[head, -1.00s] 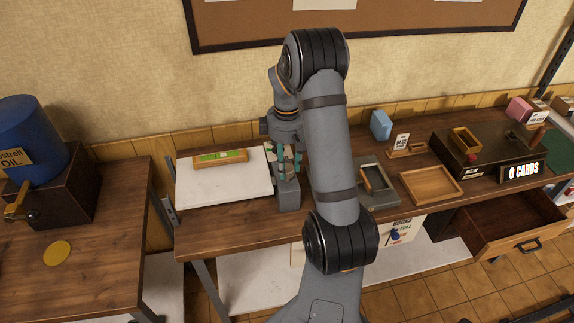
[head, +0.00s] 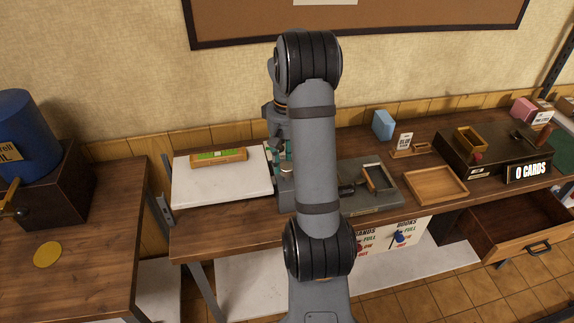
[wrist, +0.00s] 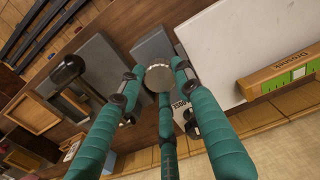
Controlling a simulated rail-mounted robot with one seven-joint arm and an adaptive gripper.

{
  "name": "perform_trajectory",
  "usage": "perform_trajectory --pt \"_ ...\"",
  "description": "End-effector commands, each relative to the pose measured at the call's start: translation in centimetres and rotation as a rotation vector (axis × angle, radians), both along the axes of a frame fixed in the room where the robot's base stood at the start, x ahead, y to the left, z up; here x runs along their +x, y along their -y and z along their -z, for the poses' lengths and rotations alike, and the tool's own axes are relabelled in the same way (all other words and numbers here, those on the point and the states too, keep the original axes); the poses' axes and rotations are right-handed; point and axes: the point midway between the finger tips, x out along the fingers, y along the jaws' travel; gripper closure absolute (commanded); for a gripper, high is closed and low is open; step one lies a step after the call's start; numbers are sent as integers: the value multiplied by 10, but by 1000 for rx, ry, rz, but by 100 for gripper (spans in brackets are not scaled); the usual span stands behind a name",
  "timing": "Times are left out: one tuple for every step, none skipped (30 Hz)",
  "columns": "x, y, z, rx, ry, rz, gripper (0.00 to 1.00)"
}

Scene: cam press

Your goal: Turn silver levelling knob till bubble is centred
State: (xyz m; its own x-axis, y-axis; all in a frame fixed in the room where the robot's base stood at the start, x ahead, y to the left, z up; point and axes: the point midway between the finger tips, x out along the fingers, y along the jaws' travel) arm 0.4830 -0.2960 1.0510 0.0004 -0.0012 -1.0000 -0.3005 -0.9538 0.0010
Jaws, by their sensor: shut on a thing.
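The silver levelling knob (wrist: 158,77) is a round metal disc in the wrist view, at the edge of the white plate. My gripper (wrist: 160,85) has teal padded fingers closed around the knob. In the head view its teal fingers (head: 280,150) are partly hidden behind my arm, and the knob cannot be made out. A wooden spirit level with a bright green vial (head: 219,154) lies on the white plate (head: 220,185); the vial also shows at the right of the wrist view (wrist: 298,72).
Right of my arm are a grey press base (head: 385,200), a wooden tray (head: 436,185), a blue box (head: 383,124) and a dark cabinet marked 0 CARDS (head: 490,160). An open drawer (head: 515,220) juts out below. My arm hides the bench middle.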

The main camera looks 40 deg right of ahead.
Motion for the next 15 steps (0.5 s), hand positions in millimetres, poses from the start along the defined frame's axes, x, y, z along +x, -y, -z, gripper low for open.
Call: perform_trajectory --pt "-1 -1 2 2 -4 24 93" --pt "-1 -1 2 2 -4 36 93" --pt "-1 -1 2 2 -4 51 93" --pt "-2 -1 2 2 -4 61 93" --pt "-2 0 2 2 -4 70 93" --pt "-2 0 2 3 -5 80 93" --pt "-2 -1 2 3 -5 87 93" --pt "-2 -1 2 4 -5 92 93" --pt "-2 -1 2 4 -5 98 93" --pt "-2 -1 1 4 -6 102 93" --pt "-2 -1 1 4 -6 104 93" --pt "-2 -1 1 4 -6 107 93" --pt "-2 -1 1 4 -6 108 93" --pt "-2 -1 1 4 -6 109 93" --pt "-2 -1 1 4 -6 110 93"
